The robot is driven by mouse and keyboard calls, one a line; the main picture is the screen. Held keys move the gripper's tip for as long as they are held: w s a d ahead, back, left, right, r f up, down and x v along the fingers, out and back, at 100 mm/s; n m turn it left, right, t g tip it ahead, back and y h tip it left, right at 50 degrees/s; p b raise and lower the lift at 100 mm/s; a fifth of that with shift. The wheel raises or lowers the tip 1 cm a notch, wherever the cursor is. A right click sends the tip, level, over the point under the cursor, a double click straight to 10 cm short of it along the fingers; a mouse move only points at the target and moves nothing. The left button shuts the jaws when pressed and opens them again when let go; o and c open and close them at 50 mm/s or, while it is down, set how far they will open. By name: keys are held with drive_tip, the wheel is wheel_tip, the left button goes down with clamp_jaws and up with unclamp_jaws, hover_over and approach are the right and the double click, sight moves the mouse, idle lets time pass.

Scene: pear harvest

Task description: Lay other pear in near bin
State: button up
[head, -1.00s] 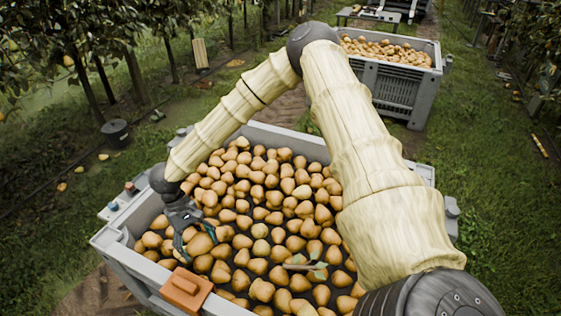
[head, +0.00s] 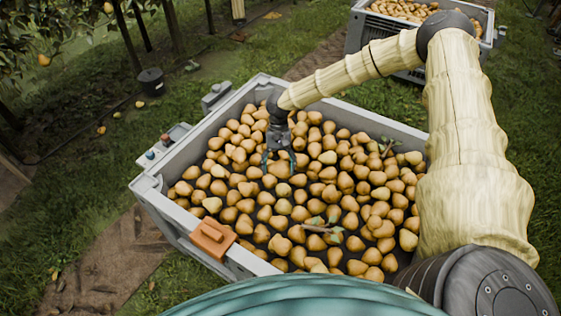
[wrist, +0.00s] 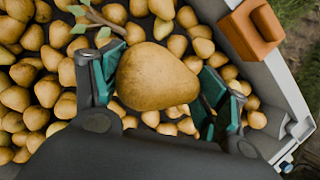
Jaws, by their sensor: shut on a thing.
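My gripper (head: 279,160) points down over the left-centre part of the near bin (head: 180,222), above the many pears in it. In the wrist view my gripper (wrist: 157,88) is shut on a large yellow-brown pear (wrist: 155,77), with teal finger pads on either side of it. The held pear (head: 280,169) shows small between the fingers in the head view. It appears to be above the other pears; the exact gap beneath it cannot be told.
An orange-brown block (head: 213,238) sits on the near bin's front rim. A leafy twig (head: 322,229) lies on the pears. A far bin (head: 355,32) with pears stands behind. A dark bucket (head: 151,81) stands on grass at left.

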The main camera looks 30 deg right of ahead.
drive_tip(key=shift+d+f, duration=0.2)
drive_tip(key=shift+d, duration=0.2)
wheel_tip(320, 180, down, 10)
drive_tip(key=b, duration=0.4)
drive_tip(key=shift+r, duration=0.15)
drive_tip(key=shift+a, duration=0.2)
drive_tip(key=shift+s+a+b, duration=0.15)
drive_tip(key=shift+a+b, duration=0.2)
idle(0.5)
drive_tip(key=shift+f+b, duration=3.75)
drive_tip(key=shift+f, duration=0.9)
drive_tip(key=shift+f+b, duration=1.1)
drive_tip(key=shift+f, duration=0.35)
